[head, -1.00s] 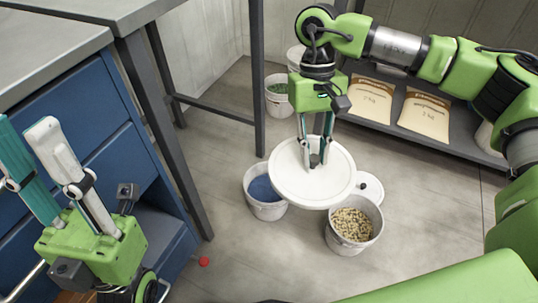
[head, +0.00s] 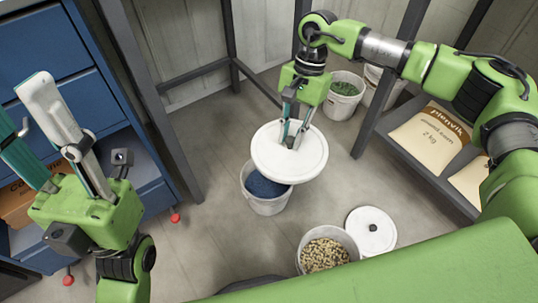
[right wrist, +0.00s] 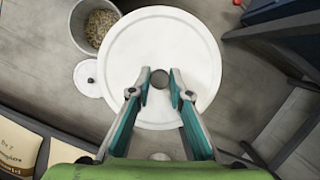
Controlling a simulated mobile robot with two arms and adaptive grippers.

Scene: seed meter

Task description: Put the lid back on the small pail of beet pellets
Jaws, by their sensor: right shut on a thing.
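My right gripper (head: 291,143) is shut on the middle of a large round white lid (head: 262,165), held above the floor. In the right wrist view the lid (right wrist: 125,60) fills the middle, with the fingertips (right wrist: 160,78) at its grey knob. In the head view the lid overlaps the far rim of a white pail (head: 268,206) with blue contents; the height gap is unclear. A white pail of tan pellets (head: 325,254) stands open nearer me, beside a smaller white lid with a dark knob (head: 372,221). My left gripper (head: 22,105) is open and empty at left, partly cut off.
A pail with green contents (head: 345,92) stands at the back, beside another pail. A low shelf with paper bags (head: 430,137) is at right, blue drawers (head: 45,58) at left. Dark table legs (head: 165,120) rise nearby. Small red objects (head: 175,217) lie on the floor.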

